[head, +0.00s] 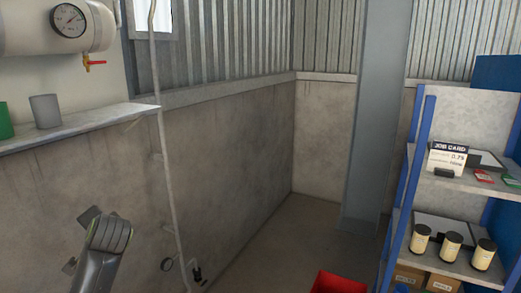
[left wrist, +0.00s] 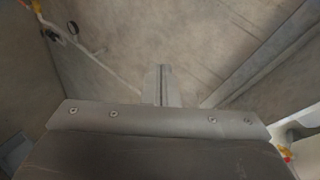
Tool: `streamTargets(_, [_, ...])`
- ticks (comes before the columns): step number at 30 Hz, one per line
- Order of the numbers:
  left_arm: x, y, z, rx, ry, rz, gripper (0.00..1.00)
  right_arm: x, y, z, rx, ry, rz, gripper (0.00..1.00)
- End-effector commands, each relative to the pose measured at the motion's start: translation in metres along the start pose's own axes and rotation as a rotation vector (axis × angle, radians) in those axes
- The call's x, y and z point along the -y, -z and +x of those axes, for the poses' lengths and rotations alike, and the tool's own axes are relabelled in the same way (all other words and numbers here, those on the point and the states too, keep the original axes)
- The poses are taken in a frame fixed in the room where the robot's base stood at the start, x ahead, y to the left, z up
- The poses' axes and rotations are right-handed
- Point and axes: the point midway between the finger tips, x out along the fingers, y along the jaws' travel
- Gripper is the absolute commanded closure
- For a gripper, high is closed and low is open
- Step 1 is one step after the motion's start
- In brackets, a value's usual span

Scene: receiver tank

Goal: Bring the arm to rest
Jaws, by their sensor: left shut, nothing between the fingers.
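My left arm (head: 103,245) comes in at the lower left of the head view, in front of the concrete wall and below the shelf ledge. Its gripper is mostly hidden behind the arm there. In the left wrist view my left gripper (left wrist: 161,72) shows its two fingers pressed together, with nothing between them. The fingers touch nothing that I can see. My right gripper is in neither view.
A tank with a gauge (head: 68,20) and a red-handled valve (head: 94,65) is at the upper left. Below it, a ledge (head: 80,127) holds a grey cup (head: 45,111) and a green cup (head: 5,121). A thin pipe (head: 168,170) runs down the wall. A blue-posted rack (head: 408,190) stands right; a red bin (head: 340,282) is low centre.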

Motion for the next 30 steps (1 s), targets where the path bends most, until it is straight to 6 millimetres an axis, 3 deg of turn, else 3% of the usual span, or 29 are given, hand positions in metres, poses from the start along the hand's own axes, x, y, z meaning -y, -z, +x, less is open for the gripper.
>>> streamTargets(1, [-0.027,-0.020,0.002,0.008,-0.043,-0.008,1.00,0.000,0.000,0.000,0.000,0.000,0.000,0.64])
streamTargets(6, [-0.104,-0.081,-0.006,0.032,-0.183,-0.067,1.00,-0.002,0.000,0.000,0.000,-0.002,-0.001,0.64])
streamTargets(11, [-0.165,-0.141,-0.027,0.074,-0.310,-0.137,1.00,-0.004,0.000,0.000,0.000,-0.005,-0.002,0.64])
streamTargets(15, [-0.209,-0.194,-0.056,0.126,-0.415,-0.210,1.00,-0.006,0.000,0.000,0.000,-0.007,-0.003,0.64])
streamTargets(21, [-0.253,-0.262,-0.109,0.218,-0.544,-0.326,1.00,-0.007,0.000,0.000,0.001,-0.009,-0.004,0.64])
streamTargets(30, [-0.281,-0.321,-0.173,0.334,-0.652,-0.458,1.00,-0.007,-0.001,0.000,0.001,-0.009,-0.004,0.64])
